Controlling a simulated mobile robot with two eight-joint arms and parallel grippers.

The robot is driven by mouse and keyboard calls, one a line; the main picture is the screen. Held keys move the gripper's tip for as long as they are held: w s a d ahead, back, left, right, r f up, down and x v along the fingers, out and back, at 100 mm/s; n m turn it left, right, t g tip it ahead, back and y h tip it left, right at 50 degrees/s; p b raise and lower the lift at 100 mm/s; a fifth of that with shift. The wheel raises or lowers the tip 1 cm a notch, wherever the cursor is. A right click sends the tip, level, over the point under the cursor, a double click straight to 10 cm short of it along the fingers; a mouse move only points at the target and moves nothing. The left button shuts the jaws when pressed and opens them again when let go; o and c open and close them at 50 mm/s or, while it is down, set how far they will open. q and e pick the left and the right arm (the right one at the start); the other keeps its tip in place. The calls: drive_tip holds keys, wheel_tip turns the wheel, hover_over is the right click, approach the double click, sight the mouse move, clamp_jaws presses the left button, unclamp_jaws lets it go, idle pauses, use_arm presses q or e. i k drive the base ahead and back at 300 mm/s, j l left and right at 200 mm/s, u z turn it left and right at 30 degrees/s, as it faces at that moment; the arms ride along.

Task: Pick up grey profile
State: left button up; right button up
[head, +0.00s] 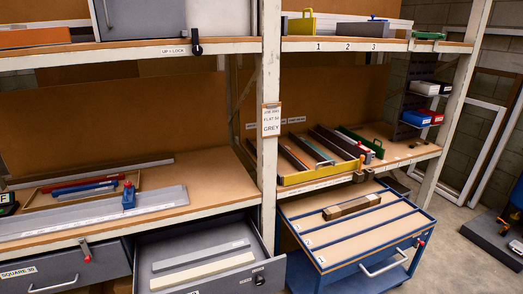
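A card on the rack's middle post (271,119) reads "GREY", with smaller text that looks like "FLAT" above. A grey bar (201,255) lies in the open grey drawer (262,275) at the bottom centre, behind a cream bar (203,271). Another long, flat grey piece (75,221) lies along the front of the left bench, with a small blue block (129,195) standing on it. I cannot tell from the picture alone which one is the grey profile. Neither of my grippers is in view.
A yellow-fronted tray (318,172) with several bars sits on the right shelf. A blue trolley (385,250) bearing a brown block (351,206) stands before it. A drawer labelled "SQUARE" (58,277) is at lower left.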

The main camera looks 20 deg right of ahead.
sight(158, 267)
drive_tip(key=i+j+z, duration=0.35)
drive_tip(key=j, duration=0.25)
drive_tip(key=i+j+z, duration=0.4)
drive_tip(key=j, duration=0.3)
drive_tip(key=j+z, duration=0.2)
drive_tip(key=j, duration=0.15)
drive_tip(key=i, duration=0.05)
